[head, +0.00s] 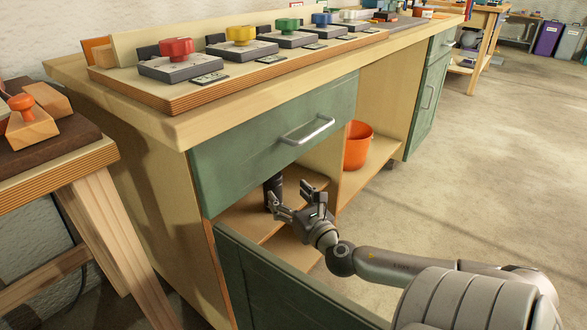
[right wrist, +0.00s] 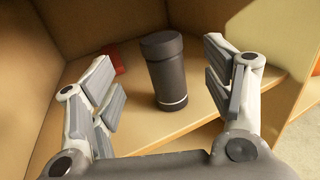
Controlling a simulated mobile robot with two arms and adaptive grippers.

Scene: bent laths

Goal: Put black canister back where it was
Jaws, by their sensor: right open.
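The black canister (right wrist: 165,72) stands upright on a wooden shelf inside the workbench cupboard. It is dark with a thin light ring near its base. In the head view the canister (head: 272,190) is partly hidden by the drawer front and my gripper. My right gripper (head: 294,193) is open at the cupboard opening. In the right wrist view its two fingers (right wrist: 168,98) are spread to either side of the canister, with clear gaps between them and it. My left gripper is not in view.
The green cupboard door (head: 285,285) stands open below my right arm. A closed green drawer (head: 275,140) is just above the opening. A red object (right wrist: 117,60) lies behind the canister on the shelf (right wrist: 200,100). An orange bucket (head: 358,145) stands in the neighbouring compartment.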

